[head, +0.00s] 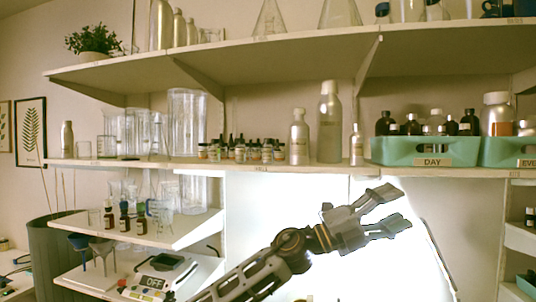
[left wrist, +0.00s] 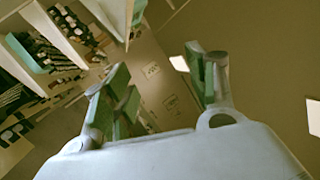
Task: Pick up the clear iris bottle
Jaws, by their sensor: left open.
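I cannot tell which bottle is the clear iris one; the labels are too small to read. A row of small labelled bottles (head: 240,151) stands on the middle shelf, with several dark caps among them. To their right stand a pale metallic bottle (head: 299,138), a taller one (head: 329,122) and a small one (head: 356,146). My left gripper (head: 390,209) is open and empty below the middle shelf, in front of the bright panel, pointing right. Its two fingers also show apart in the left wrist view (left wrist: 162,84), with nothing between them. My right gripper is out of view.
A green tray (head: 392,157) marked DAY holds dark bottles, beside another green tray (head: 490,157). Glassware crowds the shelf's left end. Lower left are a shelf (head: 190,230) with small brown bottles and a scale (head: 166,272). The space around my left gripper looks clear.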

